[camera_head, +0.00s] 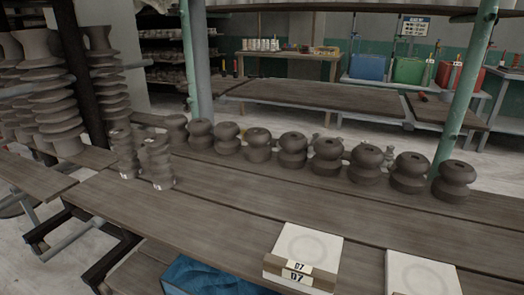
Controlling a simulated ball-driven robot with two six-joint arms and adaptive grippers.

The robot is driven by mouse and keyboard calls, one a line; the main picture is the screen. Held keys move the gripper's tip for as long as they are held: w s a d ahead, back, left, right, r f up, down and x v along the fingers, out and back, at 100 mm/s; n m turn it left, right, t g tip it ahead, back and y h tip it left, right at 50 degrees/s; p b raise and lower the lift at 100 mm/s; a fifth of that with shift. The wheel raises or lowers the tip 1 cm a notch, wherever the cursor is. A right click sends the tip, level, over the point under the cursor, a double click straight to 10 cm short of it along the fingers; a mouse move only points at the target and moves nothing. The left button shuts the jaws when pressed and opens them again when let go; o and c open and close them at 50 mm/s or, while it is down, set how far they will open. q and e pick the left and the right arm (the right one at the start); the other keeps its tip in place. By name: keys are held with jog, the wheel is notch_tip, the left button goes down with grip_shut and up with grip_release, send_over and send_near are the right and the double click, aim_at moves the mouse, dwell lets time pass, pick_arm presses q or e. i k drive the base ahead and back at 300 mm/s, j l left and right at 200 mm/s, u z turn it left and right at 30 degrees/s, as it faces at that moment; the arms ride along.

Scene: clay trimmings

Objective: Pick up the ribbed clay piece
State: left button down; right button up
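Two small ribbed clay pieces stand upright on the left part of the wooden plank table. One ribbed clay piece (158,163) is nearer, and the other ribbed clay piece (124,154) is just left of it. Both are grey-brown with a small pale label near the base. I cannot tell which one the task means. Neither of my grippers shows in the head view, and nothing is seen touching the pieces.
Several rounded clay pieces (327,157) stand in a row along the back of the plank table (215,205). Tall ribbed stacks (50,95) rise at the left. Two pale blocks (305,248) (422,274) lie at the front. Green posts (465,90) stand behind the table.

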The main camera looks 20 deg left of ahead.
aim_at(163, 177)
jog(key=u, duration=1.35)
jog(key=k+j+u, duration=0.1)
jog(key=u, duration=0.15)
